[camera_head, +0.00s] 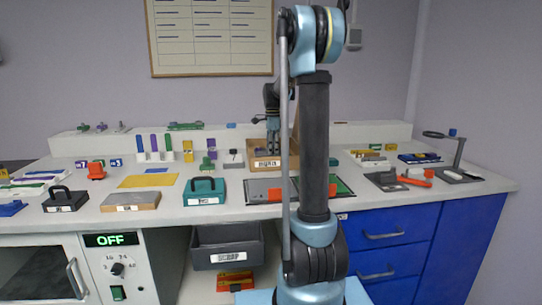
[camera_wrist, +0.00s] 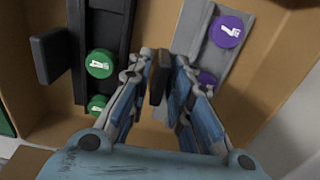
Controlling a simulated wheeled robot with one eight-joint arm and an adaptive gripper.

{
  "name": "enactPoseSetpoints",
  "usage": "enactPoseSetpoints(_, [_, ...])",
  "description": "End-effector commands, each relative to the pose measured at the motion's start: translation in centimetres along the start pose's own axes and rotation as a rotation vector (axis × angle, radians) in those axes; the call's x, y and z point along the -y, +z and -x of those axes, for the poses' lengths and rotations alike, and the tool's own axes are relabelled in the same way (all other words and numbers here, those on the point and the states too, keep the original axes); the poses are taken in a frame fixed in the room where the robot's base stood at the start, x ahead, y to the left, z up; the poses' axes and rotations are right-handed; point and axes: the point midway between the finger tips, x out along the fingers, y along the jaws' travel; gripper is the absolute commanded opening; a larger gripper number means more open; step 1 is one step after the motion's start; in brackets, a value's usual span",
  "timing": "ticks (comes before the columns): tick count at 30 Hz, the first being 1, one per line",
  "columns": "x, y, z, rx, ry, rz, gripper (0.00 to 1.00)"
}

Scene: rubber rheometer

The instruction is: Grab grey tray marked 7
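The grey tray (camera_wrist: 212,62) stands in the brown box in the wrist view, with purple discs bearing white marks on it. I cannot read a 7 on it. A dark upright tab (camera_wrist: 160,78), apparently its handle, is at its left side. My gripper (camera_wrist: 163,60) is open, its fingers on either side of this tab; contact is unclear. A black tray (camera_wrist: 103,30) with green discs is left of it, with its own dark tab (camera_wrist: 50,55). In the head view my gripper (camera_head: 273,150) points down into the box (camera_head: 250,154); the trays are hidden there.
The box walls (camera_wrist: 255,95) stand close around my gripper. On the white bench (camera_head: 235,212), a teal case (camera_head: 204,190) and a grey-and-red tray (camera_head: 262,190) are in front of the box. Purple and green blocks (camera_head: 209,158) stand to its left.

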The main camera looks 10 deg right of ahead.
Motion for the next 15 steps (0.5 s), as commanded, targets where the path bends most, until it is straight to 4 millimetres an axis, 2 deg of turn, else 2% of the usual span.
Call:
enactPoseSetpoints(2, [0.01,0.01,0.00,0.000,0.000,0.000,0.20])
enactPoseSetpoints(3, [0.02,0.01,0.00,0.000,0.000,0.000,0.17])
enactPoseSetpoints(5, [0.01,0.01,0.00,0.000,0.000,0.000,0.03])
enactPoseSetpoints(6, [0.01,0.01,0.01,0.000,0.000,0.000,0.00])
enactPoseSetpoints(15, [0.01,0.06,0.04,0.000,0.000,0.001,0.00])
